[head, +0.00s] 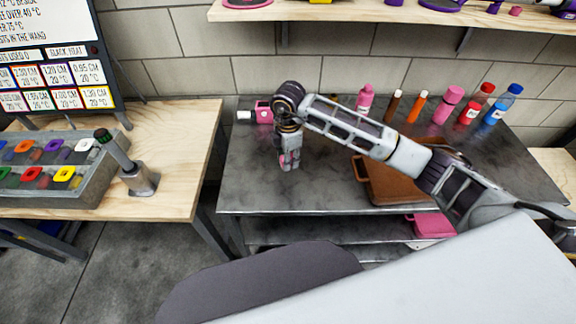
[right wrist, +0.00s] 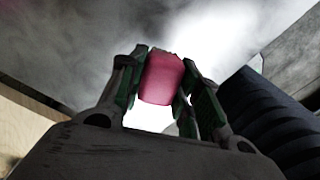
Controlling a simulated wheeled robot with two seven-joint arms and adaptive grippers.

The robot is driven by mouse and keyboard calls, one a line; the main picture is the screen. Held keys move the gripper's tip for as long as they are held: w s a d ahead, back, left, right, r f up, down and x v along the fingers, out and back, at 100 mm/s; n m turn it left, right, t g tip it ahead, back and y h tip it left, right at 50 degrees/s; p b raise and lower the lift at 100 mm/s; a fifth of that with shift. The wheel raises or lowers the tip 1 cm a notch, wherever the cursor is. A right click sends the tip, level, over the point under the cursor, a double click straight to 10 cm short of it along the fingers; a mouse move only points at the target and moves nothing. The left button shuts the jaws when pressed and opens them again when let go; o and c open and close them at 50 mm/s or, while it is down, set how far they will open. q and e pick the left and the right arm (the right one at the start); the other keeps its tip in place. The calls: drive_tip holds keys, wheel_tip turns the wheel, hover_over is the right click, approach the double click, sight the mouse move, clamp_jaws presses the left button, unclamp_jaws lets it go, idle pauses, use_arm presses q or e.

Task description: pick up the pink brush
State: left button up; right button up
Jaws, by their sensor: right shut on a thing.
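The pink brush shows in the right wrist view as a rounded pink body (right wrist: 161,79) between the two fingers. My right gripper (head: 289,160) points down over the left part of the grey metal table. My left gripper is not in view.
A brown leather case (head: 385,182) lies on the metal table (head: 250,190) under my right arm. A pink box (head: 264,112) and several bottles, including a pink one (head: 364,99), stand along the back. A wooden table (head: 180,130) with a tray (head: 85,165) is at left.

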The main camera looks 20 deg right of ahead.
wheel_tip(320, 180, up, 2)
drive_tip(key=shift+r, duration=0.15)
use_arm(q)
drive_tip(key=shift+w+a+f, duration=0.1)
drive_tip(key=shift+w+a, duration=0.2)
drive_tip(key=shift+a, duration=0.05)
use_arm(e)
drive_tip(key=shift+r, duration=0.7)
drive_tip(key=o, duration=0.4)
drive_tip(key=shift+c, duration=1.1)
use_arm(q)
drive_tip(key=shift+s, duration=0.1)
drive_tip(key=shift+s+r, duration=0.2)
use_arm(e)
drive_tip(key=shift+d+r, duration=0.1)
